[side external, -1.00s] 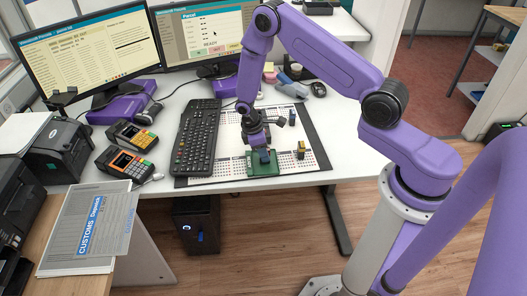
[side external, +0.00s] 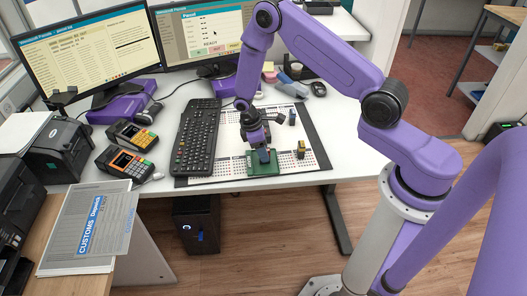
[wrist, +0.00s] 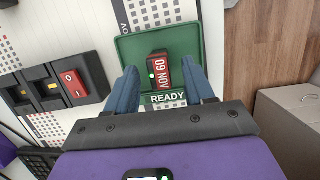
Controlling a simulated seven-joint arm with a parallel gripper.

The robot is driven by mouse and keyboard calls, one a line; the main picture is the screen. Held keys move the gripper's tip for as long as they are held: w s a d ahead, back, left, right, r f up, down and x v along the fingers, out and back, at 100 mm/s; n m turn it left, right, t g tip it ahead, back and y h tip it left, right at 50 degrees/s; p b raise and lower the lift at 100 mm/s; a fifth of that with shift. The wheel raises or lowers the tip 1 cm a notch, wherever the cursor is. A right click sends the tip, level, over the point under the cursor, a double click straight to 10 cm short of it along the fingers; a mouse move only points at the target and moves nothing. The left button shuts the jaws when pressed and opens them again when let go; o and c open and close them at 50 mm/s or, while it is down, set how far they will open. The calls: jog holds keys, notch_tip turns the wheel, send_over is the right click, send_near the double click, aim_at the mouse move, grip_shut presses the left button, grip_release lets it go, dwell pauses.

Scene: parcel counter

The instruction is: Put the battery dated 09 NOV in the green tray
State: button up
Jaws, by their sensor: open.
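The green tray (side external: 258,172) lies at the front edge of the counter in the side view. It also shows in the wrist view (wrist: 125,52). In the side view my gripper (side external: 263,155) is low over the tray and hides the battery.
A small upright object (side external: 300,150) stands right of the tray in the side view. The keyboard (side external: 195,138) lies to the left on the white mat.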

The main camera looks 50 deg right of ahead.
jog(key=s+a+r+t, duration=0.1)
jog(key=a+r, duration=0.3)
jog(key=r, duration=0.5)
jog(key=s+a+r, duration=0.1)
jog(key=a+r, duration=0.2)
jog(key=r, duration=0.5)
jog(key=s+r+n+y, duration=0.1)
jog(key=s+r, duration=0.2)
jog(key=s, duration=0.6)
jog(key=s+a+r+n+t+y, duration=0.1)
jog(key=s+r, duration=0.3)
jog(key=s, duration=0.5)
jog(key=s+r+n, duration=0.1)
jog(key=s+r, duration=0.3)
jog(key=s, duration=0.4)
jog(key=shift+s+a+n+y, duration=0.3)
jog(key=shift+s+y, duration=0.1)
jog(key=shift+c, duration=0.3)
